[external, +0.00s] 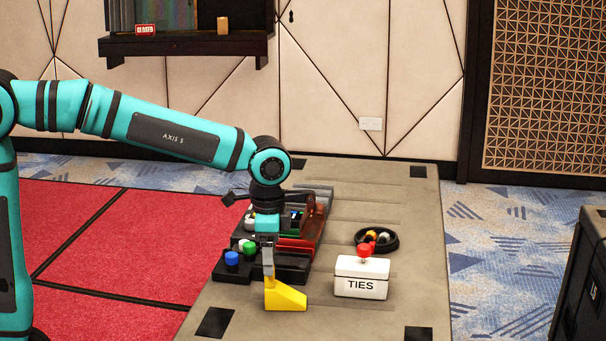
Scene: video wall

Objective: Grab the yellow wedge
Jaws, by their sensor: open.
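The yellow wedge (287,298) sits on the grey-brown table top (380,318) near its front edge. It has a tall end at the left and slopes down to the right. My gripper (268,274) points down right at the wedge's tall left end. Its fingers overlap the top of that end in this view. The jaws are open. I cannot tell whether they straddle the wedge or touch it.
A black tray (288,268) with blue, green and white knobs stands just behind the wedge. The front right of the table is clear.

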